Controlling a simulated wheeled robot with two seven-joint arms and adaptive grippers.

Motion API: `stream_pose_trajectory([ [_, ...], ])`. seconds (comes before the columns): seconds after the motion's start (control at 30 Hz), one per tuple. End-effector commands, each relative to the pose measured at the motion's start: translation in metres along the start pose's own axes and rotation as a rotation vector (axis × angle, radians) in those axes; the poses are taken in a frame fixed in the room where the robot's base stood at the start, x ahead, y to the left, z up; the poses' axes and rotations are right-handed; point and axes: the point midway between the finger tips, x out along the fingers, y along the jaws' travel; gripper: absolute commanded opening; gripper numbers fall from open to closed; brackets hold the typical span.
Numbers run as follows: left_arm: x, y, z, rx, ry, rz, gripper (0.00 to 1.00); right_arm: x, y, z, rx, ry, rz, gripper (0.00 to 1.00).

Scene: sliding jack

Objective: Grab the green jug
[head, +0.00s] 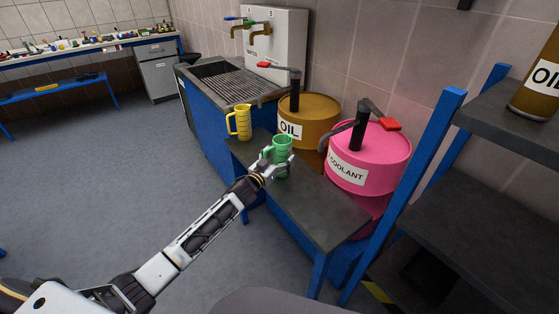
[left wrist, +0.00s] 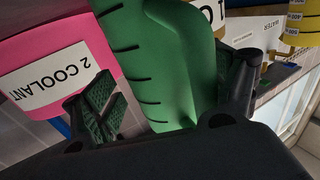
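The green jug (head: 282,146) stands upright on the dark bench top (head: 322,212), in front of the drums. My left gripper (head: 272,172) reaches it from the front left, low on the jug. In the left wrist view the green jug (left wrist: 160,60), with dark level marks, fills the space between the two fingers of my left gripper (left wrist: 172,98). The fingers are spread, with a gap showing between the left finger and the jug. Contact at the right finger is hard to tell. My right gripper is not in view.
A yellow jug (head: 242,122) stands just behind and left. A brown oil drum (head: 318,108) and a pink coolant drum (head: 385,160), both with hand pumps, stand close behind. A blue-legged shelf (head: 490,215) is at right. The floor at left is clear.

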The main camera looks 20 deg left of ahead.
Motion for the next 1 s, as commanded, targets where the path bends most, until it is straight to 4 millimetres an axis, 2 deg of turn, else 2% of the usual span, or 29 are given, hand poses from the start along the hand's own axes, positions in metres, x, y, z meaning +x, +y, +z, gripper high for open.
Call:
stream_pose_trajectory([
  [0.03, 0.0, 0.0, 0.0, 0.0, 0.0, 0.0, 0.81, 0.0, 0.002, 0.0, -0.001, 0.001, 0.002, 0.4],
  [0.4, 0.0, 0.0, -0.001, 0.0, 0.001, 0.0, 0.35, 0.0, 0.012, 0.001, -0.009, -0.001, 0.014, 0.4],
  [0.77, 0.0, 0.0, -0.003, 0.0, 0.001, 0.0, 0.35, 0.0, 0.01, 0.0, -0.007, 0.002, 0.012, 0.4],
  [1.0, 0.0, -0.001, -0.018, 0.002, 0.003, 0.0, 0.35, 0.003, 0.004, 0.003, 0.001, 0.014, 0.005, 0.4],
])
